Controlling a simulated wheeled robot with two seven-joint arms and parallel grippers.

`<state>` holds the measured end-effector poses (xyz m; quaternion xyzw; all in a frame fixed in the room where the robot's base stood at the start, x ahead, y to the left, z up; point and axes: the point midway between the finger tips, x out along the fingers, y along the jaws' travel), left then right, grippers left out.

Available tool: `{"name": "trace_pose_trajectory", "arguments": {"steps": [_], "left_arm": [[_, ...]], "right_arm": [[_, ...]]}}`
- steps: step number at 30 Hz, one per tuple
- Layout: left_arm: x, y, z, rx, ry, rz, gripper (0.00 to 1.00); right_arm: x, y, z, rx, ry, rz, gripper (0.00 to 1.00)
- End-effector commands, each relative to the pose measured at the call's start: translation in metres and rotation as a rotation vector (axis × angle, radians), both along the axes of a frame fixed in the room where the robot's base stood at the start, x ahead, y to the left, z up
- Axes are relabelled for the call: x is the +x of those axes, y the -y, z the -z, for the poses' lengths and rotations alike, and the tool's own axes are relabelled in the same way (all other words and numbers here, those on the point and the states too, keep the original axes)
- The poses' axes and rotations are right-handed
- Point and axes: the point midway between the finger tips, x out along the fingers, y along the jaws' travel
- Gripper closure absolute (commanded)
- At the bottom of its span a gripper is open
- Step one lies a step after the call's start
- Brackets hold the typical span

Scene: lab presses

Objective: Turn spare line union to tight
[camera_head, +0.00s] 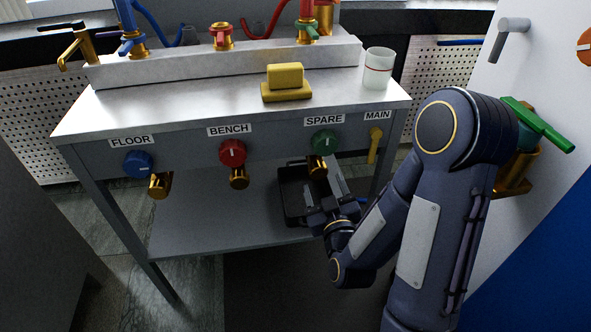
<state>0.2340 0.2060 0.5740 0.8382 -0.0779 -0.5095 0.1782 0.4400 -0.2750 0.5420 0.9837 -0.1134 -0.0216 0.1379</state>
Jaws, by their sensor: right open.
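The spare line union (317,166) is a brass fitting under the bench front, below the green knob (324,142) and the SPARE label (324,121). My right gripper (322,182) reaches up from below with its fingers spread, just under the union. One pale finger stands to the right of the union. The other finger is darker and lower left, hard to make out against the black tray. I cannot tell whether either finger touches the union. My left gripper is not in view.
Brass unions hang below the blue FLOOR knob (138,164) and red BENCH knob (232,152). A yellow MAIN lever (375,145) is right of SPARE. A black tray (290,205) sits on the lower shelf (205,225). A cup (378,68) and yellow block (286,78) stand on top.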

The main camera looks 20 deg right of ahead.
Motion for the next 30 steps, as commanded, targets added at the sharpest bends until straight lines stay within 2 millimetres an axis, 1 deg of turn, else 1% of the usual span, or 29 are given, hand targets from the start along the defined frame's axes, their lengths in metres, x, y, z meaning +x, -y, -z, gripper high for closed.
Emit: {"name": "trace_pose_trajectory", "arguments": {"steps": [2,5,12,16,21,27,28,30], "left_arm": [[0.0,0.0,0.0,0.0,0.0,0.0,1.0],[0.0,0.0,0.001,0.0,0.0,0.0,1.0],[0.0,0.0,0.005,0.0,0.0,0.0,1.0],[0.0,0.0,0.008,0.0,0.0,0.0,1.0],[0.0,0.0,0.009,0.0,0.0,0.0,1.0],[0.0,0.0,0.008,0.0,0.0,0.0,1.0],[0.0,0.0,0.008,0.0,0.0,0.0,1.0],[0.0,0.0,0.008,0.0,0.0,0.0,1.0]], "right_arm": [[0.003,0.002,0.0,-0.008,0.009,0.005,0.37],[0.014,0.005,-0.001,-0.009,0.014,0.007,0.37],[0.052,0.014,-0.001,-0.008,0.013,0.006,0.37],[0.067,0.017,0.0,-0.008,0.013,0.006,0.37],[0.075,0.019,-0.001,-0.007,0.011,0.005,0.37],[0.075,0.019,-0.001,-0.006,0.009,0.004,0.37],[0.075,0.019,-0.001,-0.007,0.01,0.004,0.39],[0.075,0.019,-0.001,-0.007,0.01,0.004,0.48]]}}
